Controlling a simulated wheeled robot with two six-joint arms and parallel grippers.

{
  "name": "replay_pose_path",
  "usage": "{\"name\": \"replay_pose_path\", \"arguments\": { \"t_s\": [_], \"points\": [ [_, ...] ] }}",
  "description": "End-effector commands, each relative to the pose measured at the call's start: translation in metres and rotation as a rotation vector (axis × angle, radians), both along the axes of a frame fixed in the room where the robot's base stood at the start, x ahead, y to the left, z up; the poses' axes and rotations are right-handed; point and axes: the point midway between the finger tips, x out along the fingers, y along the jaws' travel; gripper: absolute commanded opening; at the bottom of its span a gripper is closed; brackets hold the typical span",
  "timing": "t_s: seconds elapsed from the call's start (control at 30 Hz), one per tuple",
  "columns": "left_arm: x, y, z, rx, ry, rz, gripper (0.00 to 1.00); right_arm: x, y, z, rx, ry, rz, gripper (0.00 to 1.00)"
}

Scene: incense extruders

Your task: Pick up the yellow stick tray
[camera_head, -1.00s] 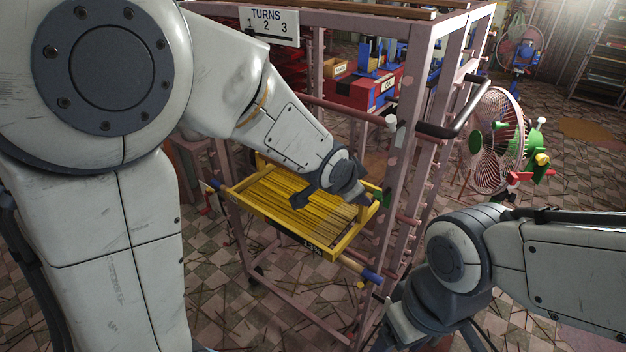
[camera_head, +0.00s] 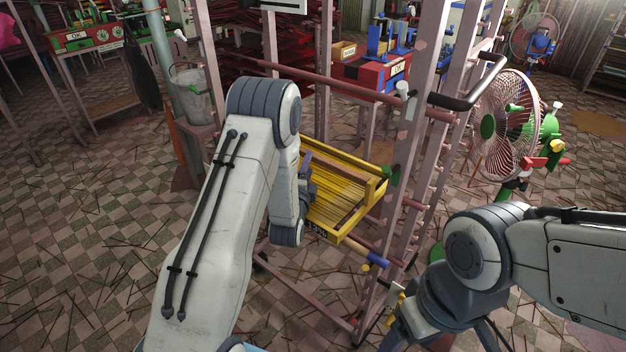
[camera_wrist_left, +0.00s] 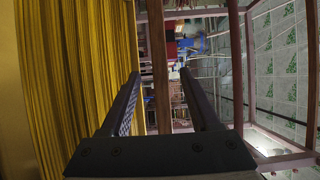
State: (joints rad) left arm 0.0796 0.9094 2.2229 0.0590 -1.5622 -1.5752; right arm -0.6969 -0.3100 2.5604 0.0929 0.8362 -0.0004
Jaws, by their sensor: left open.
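The yellow stick tray (camera_head: 355,223) sits in the pink rack, tilted in the head view, with thin yellow sticks lying in it. A dark label with pale marks is on its front edge. My left gripper (camera_head: 308,182) is at the tray's left side, partly hidden by my own wrist. In the left wrist view its two fingers (camera_wrist_left: 160,82) are apart. The yellow sticks (camera_wrist_left: 85,80) fill the left of that view, beside the left finger. A brown bar (camera_wrist_left: 157,65) shows between the fingers; contact is unclear. My right arm is at the lower right, its fingers not visible.
The pink rack's posts (camera_head: 425,110) and a horizontal bar (camera_head: 330,88) stand close around the tray. A black handle (camera_head: 465,92) juts out at the right. A fan (camera_head: 505,125) stands beyond it. Open checkered floor lies to the left.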

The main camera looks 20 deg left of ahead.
Motion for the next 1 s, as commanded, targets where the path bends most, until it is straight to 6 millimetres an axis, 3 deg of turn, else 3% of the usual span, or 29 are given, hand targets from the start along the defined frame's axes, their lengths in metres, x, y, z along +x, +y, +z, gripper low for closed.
{"name": "replay_pose_path", "arguments": {
  "t_s": [0.1,0.33,0.6,0.93,0.97,1.0],
  "points": [
    [0.019,0.002,0.001,-0.001,-0.002,-0.001,0.63,0.000,0.000,0.001,0.001,-0.001,0.000,0.75],
    [0.037,0.005,0.001,-0.002,-0.001,-0.001,0.63,0.000,0.000,0.001,0.001,-0.001,0.000,0.75],
    [0.075,0.011,0.000,-0.003,0.000,-0.001,0.63,0.000,0.000,0.001,0.001,-0.001,0.000,0.75],
    [0.082,0.012,0.000,-0.003,0.002,-0.001,0.63,0.000,0.000,0.001,0.000,0.000,0.000,0.75],
    [0.082,0.012,0.000,-0.003,0.002,-0.001,0.55,0.000,0.000,0.001,0.000,0.000,0.000,0.75],
    [0.082,0.012,0.000,-0.003,0.002,-0.001,0.40,0.000,0.000,0.001,0.000,0.000,0.000,0.75]
  ]
}}
